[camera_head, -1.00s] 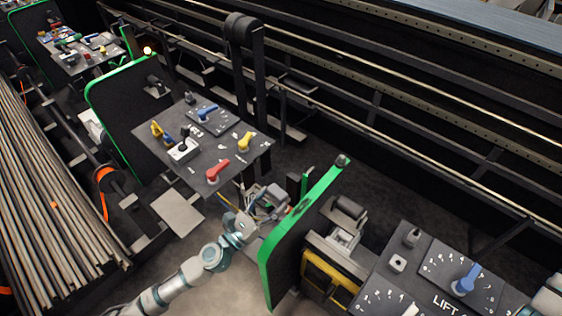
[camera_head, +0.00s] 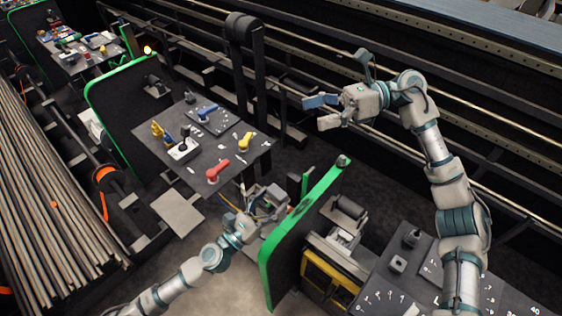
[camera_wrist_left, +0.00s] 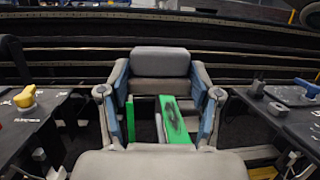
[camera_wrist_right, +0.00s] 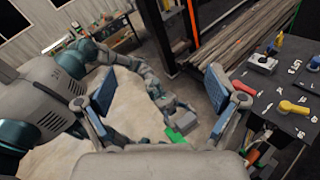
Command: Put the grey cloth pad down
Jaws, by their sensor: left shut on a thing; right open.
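The grey cloth pad (camera_wrist_left: 160,62) is a soft-looking, rounded grey block in the left wrist view. It sits between the blue-lined fingers of my left gripper (camera_wrist_left: 160,88), which is shut on it. In the head view my left gripper (camera_head: 268,200) is low, between the near green-edged panel and the control desk. The pad looks small and partly hidden by the fingers there. My right gripper (camera_head: 318,111) is open and empty, raised in front of the dark rails. Its spread fingers (camera_wrist_right: 162,95) show in the right wrist view with nothing between them.
A green-edged panel (camera_head: 310,225) stands close right of my left gripper. A control desk (camera_head: 205,158) with red, yellow and blue handles is behind it. Another desk with a blue knob (camera_wrist_left: 290,93) is on the right. Long bars (camera_head: 45,190) lie at far left.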

